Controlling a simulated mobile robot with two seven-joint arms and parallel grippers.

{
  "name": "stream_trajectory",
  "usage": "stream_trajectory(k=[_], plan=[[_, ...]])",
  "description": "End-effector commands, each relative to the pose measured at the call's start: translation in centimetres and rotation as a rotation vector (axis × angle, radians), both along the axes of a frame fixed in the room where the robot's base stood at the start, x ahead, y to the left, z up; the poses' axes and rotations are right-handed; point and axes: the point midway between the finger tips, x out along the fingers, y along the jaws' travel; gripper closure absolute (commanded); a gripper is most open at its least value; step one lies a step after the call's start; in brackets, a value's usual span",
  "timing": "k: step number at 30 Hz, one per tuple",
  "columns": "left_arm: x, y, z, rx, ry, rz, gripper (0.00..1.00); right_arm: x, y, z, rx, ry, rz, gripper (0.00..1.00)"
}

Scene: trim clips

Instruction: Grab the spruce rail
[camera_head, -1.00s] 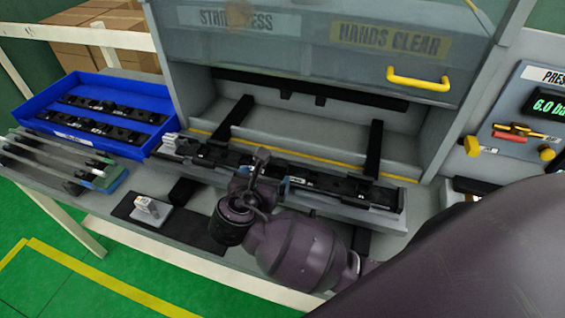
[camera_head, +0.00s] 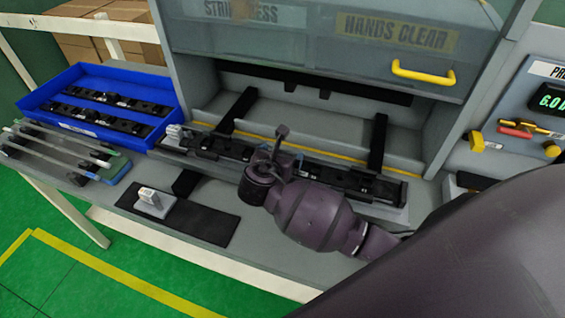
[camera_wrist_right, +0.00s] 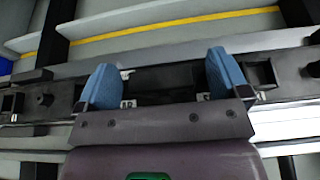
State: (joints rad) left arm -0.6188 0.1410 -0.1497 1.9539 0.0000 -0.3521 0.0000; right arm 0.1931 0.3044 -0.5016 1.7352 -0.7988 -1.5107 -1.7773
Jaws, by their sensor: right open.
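My right gripper (camera_head: 274,160) is open over the long dark rail (camera_head: 350,183) that lies along the front of the press. In the right wrist view its two blue fingers (camera_wrist_right: 163,80) stand apart, with a dark stretch of that rail (camera_wrist_right: 160,82) showing between them. I cannot tell whether the fingers touch it. Several slim grey rails (camera_head: 58,147) lie on a rack at the left of the bench, with a greenish block (camera_head: 116,168) at their near end. No readable label shows which rail is spruce. My left gripper is not in view.
A blue tray (camera_head: 168,128) with dark clip strips stands at the back left. A small grey-white block (camera_head: 152,203) sits on a dark mat (camera_head: 205,225). The press guard with a yellow handle (camera_head: 423,76) is behind. Buttons and a display are at the right.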

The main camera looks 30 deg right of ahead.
Motion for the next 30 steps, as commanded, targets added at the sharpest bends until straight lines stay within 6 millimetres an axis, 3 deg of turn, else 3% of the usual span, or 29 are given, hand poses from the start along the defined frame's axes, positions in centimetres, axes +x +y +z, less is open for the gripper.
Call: stream_trajectory(k=[8, 20, 30], plan=[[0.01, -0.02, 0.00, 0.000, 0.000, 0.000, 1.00, 0.14, -0.16, -0.09, 0.000, 0.000, 0.001, 0.08], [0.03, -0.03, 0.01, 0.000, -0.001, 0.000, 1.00, 0.12, -0.13, -0.10, 0.000, 0.000, 0.001, 0.69], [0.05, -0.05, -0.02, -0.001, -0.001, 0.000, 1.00, 0.17, -0.13, 0.52, 0.001, -0.004, 0.000, 0.69]])
